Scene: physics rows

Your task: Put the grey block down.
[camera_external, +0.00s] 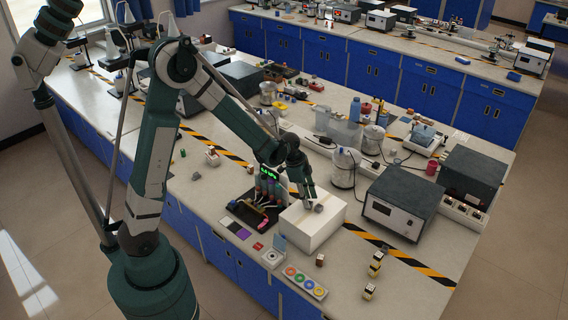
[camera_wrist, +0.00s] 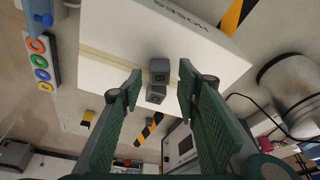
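The grey block (camera_external: 319,208) is on top of a white box (camera_external: 312,229) on the bench. In the wrist view the grey block (camera_wrist: 159,72) shows lettered dark faces and lies between my fingertips. My gripper (camera_external: 308,204) is low over the box top, beside the block. In the wrist view my gripper (camera_wrist: 160,88) has its two green fingers spread, with a narrow gap visible on each side of the block. I cannot tell exactly how far the fingertips are above the box.
A tray of coloured rings (camera_external: 304,281) and small blocks (camera_external: 376,264) lie in front.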

